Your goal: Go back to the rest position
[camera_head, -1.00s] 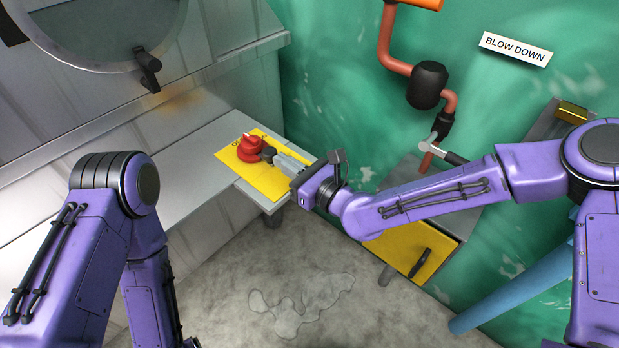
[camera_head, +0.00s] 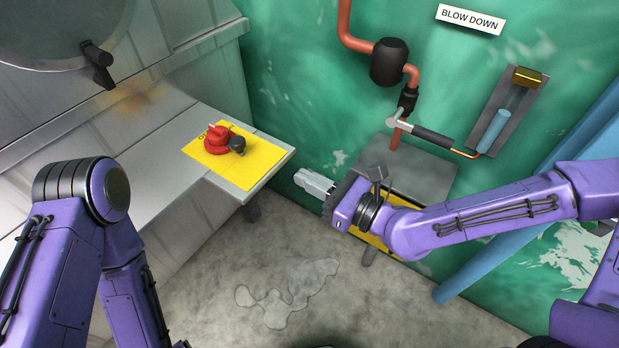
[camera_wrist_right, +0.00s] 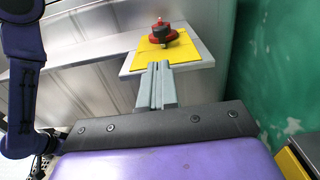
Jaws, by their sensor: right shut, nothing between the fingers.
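My right gripper (camera_head: 312,183) is shut and empty. In the head view it hangs in the air to the right of the shelf end, apart from it. In the right wrist view its closed fingers (camera_wrist_right: 156,88) point toward the shelf. My left arm shows at the left of the head view, but its gripper is out of view. A red switch with a black knob (camera_head: 237,146) sits on a yellow plate (camera_head: 222,172) on the shelf. The red switch also shows in the right wrist view (camera_wrist_right: 163,35).
The grey shelf (camera_head: 262,172) juts from the metal wall at left. A grey box (camera_head: 425,170) stands under the red pipe (camera_head: 343,25) and its valve lever (camera_head: 432,138). A blue pipe (camera_head: 470,271) slants at right. The concrete floor (camera_head: 330,315) between is clear.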

